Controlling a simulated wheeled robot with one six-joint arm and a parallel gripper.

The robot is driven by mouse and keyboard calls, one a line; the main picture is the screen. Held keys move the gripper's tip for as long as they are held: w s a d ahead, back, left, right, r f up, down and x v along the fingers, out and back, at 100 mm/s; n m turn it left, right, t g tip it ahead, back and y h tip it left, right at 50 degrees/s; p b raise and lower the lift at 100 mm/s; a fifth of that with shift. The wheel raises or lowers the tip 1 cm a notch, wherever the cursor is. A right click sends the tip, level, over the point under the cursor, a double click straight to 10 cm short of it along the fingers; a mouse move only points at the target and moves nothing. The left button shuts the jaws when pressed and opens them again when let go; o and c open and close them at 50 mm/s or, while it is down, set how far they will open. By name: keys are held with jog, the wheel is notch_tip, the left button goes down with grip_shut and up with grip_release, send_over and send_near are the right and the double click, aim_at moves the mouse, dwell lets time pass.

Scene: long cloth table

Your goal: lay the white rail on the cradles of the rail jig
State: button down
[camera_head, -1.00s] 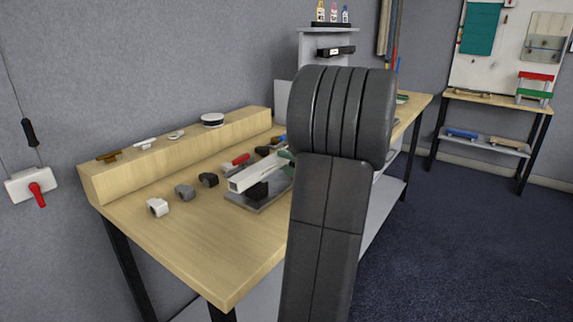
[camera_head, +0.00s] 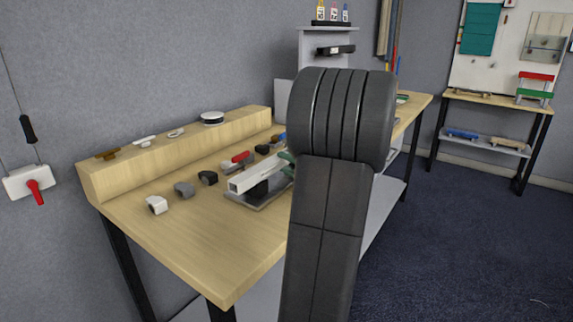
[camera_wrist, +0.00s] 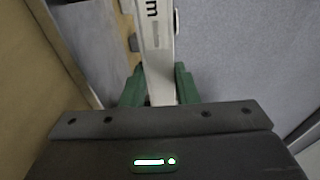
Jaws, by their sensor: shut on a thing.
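The white rail (camera_head: 257,178) is a long bar over the rail jig in the head view, running up to the right. It also shows in the wrist view (camera_wrist: 157,50) with dark lettering on it. My gripper (camera_wrist: 159,78) has green fingers shut on the rail, one on each side. A green finger shows beside my arm in the head view. The rail jig (camera_head: 240,201) is a grey plate on the table, with a dark block under the rail. Whether the rail touches the cradles I cannot tell; my arm hides the right end of rail and jig.
White (camera_head: 157,205), grey (camera_head: 184,190) and black (camera_head: 208,178) small blocks stand on the table left of the jig. A red-topped piece (camera_head: 240,158) lies behind it. A raised wooden ledge (camera_head: 180,154) runs along the wall. The front left tabletop is clear.

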jog(key=shift+f+b, duration=0.3)
jog(key=shift+f, duration=0.05)
jog(key=c, duration=1.1)
grip_release()
jog(key=shift+o, duration=0.2)
jog(key=v, duration=1.3)
jog(key=shift+s+d, duration=0.3)
jog(key=shift+r, duration=0.1)
jog(key=x, duration=1.4)
jog(key=shift+r, duration=0.1)
